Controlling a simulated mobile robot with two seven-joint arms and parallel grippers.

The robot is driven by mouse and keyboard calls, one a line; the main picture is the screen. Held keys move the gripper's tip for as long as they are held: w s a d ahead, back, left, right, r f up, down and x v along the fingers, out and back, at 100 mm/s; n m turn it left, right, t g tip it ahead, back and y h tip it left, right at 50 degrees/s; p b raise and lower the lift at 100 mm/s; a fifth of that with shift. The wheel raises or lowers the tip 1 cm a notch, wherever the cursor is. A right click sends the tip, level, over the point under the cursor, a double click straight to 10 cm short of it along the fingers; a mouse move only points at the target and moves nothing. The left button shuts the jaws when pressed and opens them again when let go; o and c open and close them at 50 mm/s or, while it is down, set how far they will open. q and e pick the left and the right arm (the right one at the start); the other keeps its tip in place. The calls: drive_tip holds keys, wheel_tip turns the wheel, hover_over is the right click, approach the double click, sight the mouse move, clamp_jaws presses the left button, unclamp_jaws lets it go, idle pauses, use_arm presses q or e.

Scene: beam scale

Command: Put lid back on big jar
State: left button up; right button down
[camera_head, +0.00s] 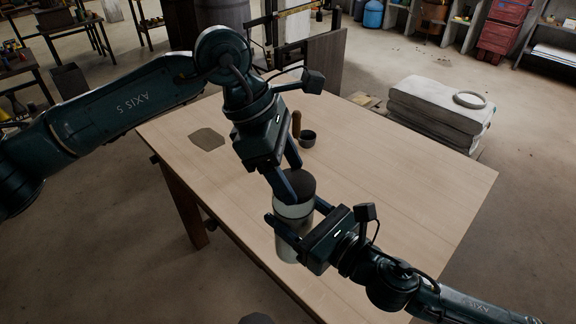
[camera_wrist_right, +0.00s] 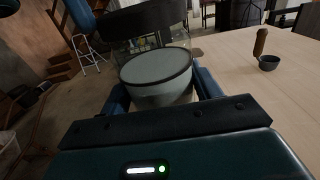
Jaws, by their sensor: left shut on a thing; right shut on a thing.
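The big jar (camera_head: 290,246) is a pale, upright cylinder near the table's front edge. My right gripper (camera_head: 294,211) is shut around its upper part. In the right wrist view, the jar's pale top (camera_wrist_right: 156,68) has a dark rim and sits between the fingers. The dark round lid (camera_head: 301,183) is above the jar, with my left gripper (camera_head: 294,177) shut on it. The lid also shows in the right wrist view (camera_wrist_right: 145,19), above the jar top, with a clear band below it. Whether this band touches the jar, I cannot tell.
A small dark cup (camera_head: 308,139) and an upright brown handle-like object (camera_head: 296,122) stand behind the lid on the wooden table (camera_head: 400,170). A flat brownish patch (camera_head: 207,139) lies at the left. The table's right side is clear.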

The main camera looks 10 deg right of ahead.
use_arm(q)
drive_tip(key=m, duration=0.2)
drive_tip(key=m+g+y, duration=0.1)
drive_tip(key=m, duration=0.1)
drive_tip(key=m+g, duration=0.1)
drive_tip(key=m, duration=0.1)
drive_tip(key=shift+w+d, duration=0.25)
drive_tip(key=m+y, duration=0.1)
drive_tip(key=m, duration=0.2)
drive_tip(key=m+g+y, duration=0.1)
drive_tip(key=m, duration=0.2)
drive_tip(key=shift+w+d+m+y, duration=0.1)
drive_tip(key=shift+d+m+y, duration=0.1)
drive_tip(key=shift+m+y, duration=0.15)
drive_tip(key=m+y, duration=0.1)
drive_tip(key=m, duration=0.3)
drive_tip(key=m+y, duration=0.1)
drive_tip(key=m, duration=0.1)
drive_tip(key=shift+d+m+y, duration=0.25)
drive_tip(key=shift+y, duration=0.1)
drive_tip(key=m+y, duration=0.1)
drive_tip(key=m, duration=0.2)
drive_tip(key=m+t+y, duration=0.1)
drive_tip(key=m, duration=0.2)
drive_tip(key=shift+d+m, duration=0.15)
drive_tip(key=shift+m, duration=0.15)
drive_tip(key=o, duration=1)
drive_tip(key=shift+c, duration=0.2)
drive_tip(key=shift+s+r, duration=0.2)
drive_tip(key=shift+r, duration=2.05)
